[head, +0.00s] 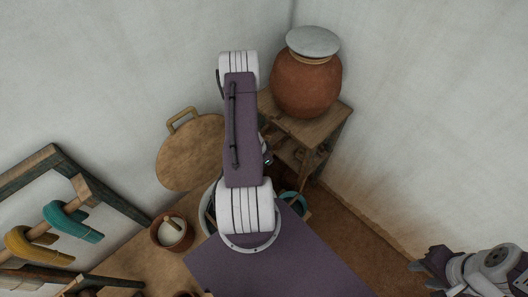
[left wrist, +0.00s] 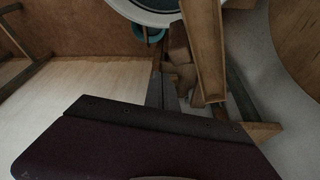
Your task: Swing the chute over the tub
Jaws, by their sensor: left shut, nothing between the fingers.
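A wooden trough that looks like the chute (left wrist: 203,50) runs down the upper right of the left wrist view, its lower end to the right of my left gripper (left wrist: 162,88). That gripper is shut and empty, apart from the trough in the picture. In the head view my left arm hides most of it. A teal rim, likely the tub (head: 293,200), shows partly beside my arm in the head view; a piece of it (left wrist: 152,34) shows at the top of the left wrist view. My right gripper (head: 425,275) is at the lower right, fingers apart, touching nothing.
A clay pot (head: 306,85) with a grey lid stands on a wooden stand (head: 325,125) in the corner. A round wooden board (head: 188,155) leans on the wall.

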